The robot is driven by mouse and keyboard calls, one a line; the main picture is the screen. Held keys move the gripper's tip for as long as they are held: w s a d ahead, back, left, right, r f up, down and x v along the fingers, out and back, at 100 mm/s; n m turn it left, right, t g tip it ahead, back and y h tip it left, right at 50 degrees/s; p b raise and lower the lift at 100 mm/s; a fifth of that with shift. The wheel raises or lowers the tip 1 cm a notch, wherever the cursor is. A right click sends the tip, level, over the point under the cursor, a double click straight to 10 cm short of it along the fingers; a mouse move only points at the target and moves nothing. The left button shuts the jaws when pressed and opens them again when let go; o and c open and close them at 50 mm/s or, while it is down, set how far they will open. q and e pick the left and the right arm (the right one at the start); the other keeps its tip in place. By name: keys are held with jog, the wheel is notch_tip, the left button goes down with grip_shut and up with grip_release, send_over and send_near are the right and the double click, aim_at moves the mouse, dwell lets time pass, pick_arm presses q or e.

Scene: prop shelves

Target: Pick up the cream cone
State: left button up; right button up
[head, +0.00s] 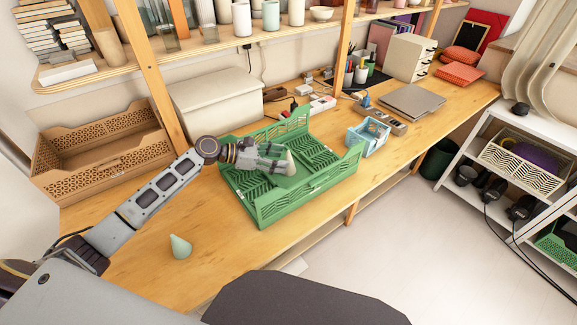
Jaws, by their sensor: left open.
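A small cream cone (289,163) shows at the tips of my left gripper (276,156), over the green crate (290,212). The fingers partly hide it, and I cannot tell whether they touch it. My left gripper is open and reaches in from the left above the crate. A pale green cone (180,247) stands upright on the wooden table, left of the crate and apart from it. My right gripper is not in view.
A brown slatted crate (105,160) and a cream box (215,103) stand behind my arm. A small light blue basket (368,137) is right of the green crate. A laptop (411,101) lies further right. The table front around the pale green cone is clear.

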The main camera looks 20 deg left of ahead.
aim_at(289, 159)
pick_arm(q)
jog(key=x, duration=0.2)
jog(key=shift+w+d, duration=0.2)
jog(key=shift+d, duration=0.2)
jog(key=shift+w+d+f, duration=0.25)
jog(key=shift+d, duration=0.15)
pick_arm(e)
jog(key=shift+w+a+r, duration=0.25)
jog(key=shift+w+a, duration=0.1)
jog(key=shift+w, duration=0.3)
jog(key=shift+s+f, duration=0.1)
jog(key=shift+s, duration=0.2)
pick_arm(q)
jog(key=c, duration=1)
jog(key=shift+c, duration=0.5)
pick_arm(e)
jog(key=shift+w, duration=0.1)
pick_arm(q)
jog(key=shift+r, duration=0.1)
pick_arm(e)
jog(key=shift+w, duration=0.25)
